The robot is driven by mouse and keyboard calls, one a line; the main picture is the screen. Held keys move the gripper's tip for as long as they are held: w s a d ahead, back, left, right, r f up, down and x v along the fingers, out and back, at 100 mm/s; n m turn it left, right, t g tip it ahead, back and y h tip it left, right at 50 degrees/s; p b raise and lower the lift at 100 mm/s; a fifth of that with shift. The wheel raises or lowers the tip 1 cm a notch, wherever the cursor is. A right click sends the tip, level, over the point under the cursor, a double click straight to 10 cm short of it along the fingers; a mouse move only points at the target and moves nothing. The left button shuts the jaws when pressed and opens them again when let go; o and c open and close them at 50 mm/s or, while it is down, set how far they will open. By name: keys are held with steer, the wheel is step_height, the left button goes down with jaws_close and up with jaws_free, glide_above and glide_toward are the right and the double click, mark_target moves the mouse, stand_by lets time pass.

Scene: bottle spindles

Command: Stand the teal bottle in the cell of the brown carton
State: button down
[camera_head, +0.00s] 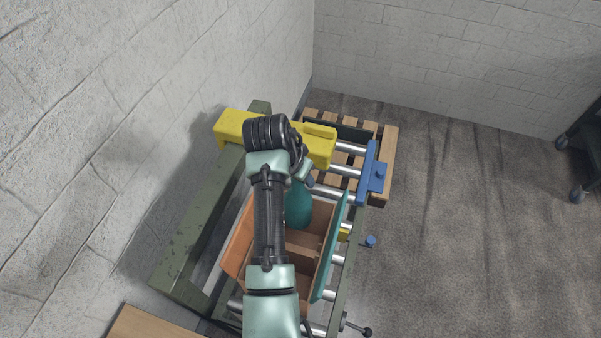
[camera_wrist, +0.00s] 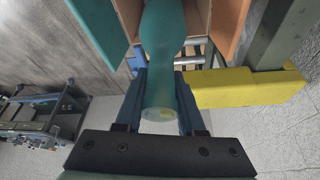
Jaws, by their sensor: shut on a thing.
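The teal bottle (camera_head: 299,208) hangs from my gripper (camera_head: 304,177), its wide body downward over the far part of the brown carton (camera_head: 301,282). In the wrist view, my gripper (camera_wrist: 161,82) is shut on the neck of the bottle (camera_wrist: 165,32), with the pale round top end towards the camera. The bottle's body runs between walls of the carton (camera_wrist: 199,18). A divider crosses the carton near the bottle. I cannot tell how deep the bottle's base is or whether it touches anything. My arm hides the carton's left part.
The carton sits on a roller conveyor with a green frame (camera_head: 190,245). An orange flap (camera_head: 238,240) and a teal flap (camera_head: 331,255) stand open at its sides. A yellow block (camera_head: 231,125) and a blue stop (camera_head: 370,178) lie beyond it. A wooden pallet (camera_head: 387,150) is behind.

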step_height(320, 180, down, 20)
steer(key=b, duration=1.4)
steer(key=shift+f, duration=0.2)
stand_by(1.8)
steer(key=shift+p, duration=0.3)
stand_by(1.5)
steer(key=c, duration=0.6)
jaws_free()
steer(key=shift+o, duration=0.8)
steer(key=shift+f, duration=0.15)
steer(key=shift+r, duration=0.25)
